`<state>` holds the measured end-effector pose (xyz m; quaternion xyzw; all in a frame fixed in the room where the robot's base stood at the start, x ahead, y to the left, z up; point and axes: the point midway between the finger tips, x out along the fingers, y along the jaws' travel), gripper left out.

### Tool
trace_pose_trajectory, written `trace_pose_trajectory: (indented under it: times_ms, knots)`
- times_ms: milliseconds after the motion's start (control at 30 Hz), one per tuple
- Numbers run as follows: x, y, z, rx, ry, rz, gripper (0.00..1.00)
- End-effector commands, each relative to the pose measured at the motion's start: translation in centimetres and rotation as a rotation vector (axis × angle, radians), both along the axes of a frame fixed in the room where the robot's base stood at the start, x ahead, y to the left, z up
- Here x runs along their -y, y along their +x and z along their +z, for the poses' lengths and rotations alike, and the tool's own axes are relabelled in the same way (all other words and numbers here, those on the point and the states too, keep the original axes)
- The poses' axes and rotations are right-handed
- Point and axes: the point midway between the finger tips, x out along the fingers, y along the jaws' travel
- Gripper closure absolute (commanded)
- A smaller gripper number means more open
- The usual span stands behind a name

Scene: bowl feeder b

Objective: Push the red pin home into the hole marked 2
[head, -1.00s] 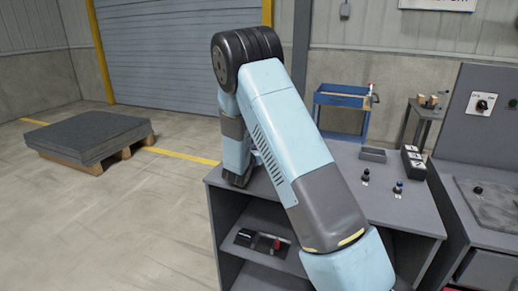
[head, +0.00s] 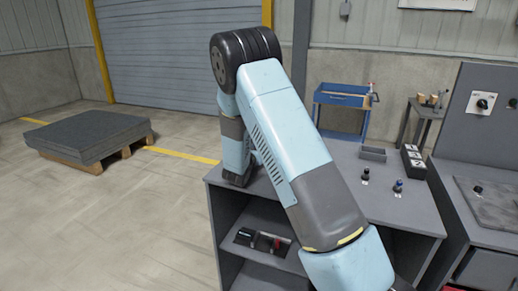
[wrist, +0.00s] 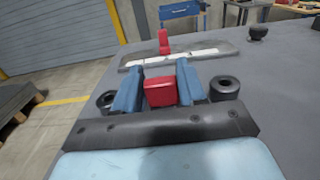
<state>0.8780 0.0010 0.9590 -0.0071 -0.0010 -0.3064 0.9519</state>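In the wrist view a red block-like piece (wrist: 160,92), which looks like the head of the red pin, sits between the two blue fingers of my gripper (wrist: 159,82). The fingers appear to press on both its sides. Its lower part is hidden, so I cannot tell how deep it is in anything. Beyond it a grey plate with a white strip (wrist: 205,53) lies on the bench top, with an upright red piece (wrist: 163,40) at it. No number 2 or hole can be made out. In the head view my arm hides the gripper.
A black knob (wrist: 257,33) stands beyond the plate to the right. In the head view the grey bench (head: 345,162) carries two small knobs (head: 397,187), a small tray (head: 373,153) and a dark box with white labels (head: 413,160). The bench's left edge drops to open floor.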

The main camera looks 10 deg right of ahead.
Motion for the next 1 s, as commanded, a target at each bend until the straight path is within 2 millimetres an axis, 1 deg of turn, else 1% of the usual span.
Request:
trace_pose_trajectory:
  times_ms: [33, 200, 300, 533, 667, 767, 1000]
  knots:
    - [0.0, 0.0, 0.0, 0.000, 0.000, 0.000, 0.55]
    - [0.0, 0.0, 0.0, 0.000, 0.000, 0.000, 0.38]
    - [0.0, 0.0, 0.0, 0.000, 0.000, 0.000, 0.31]
    - [0.0, 0.0, 0.0, 0.000, 0.000, 0.000, 0.31]
    - [-0.5, -0.6, 0.0, 0.000, 0.000, 0.001, 0.31]
    - [-1.3, -1.6, 0.0, -0.001, 0.001, 0.002, 0.31]
    - [-4.0, -5.4, -0.1, 0.000, 0.000, 0.003, 0.31]
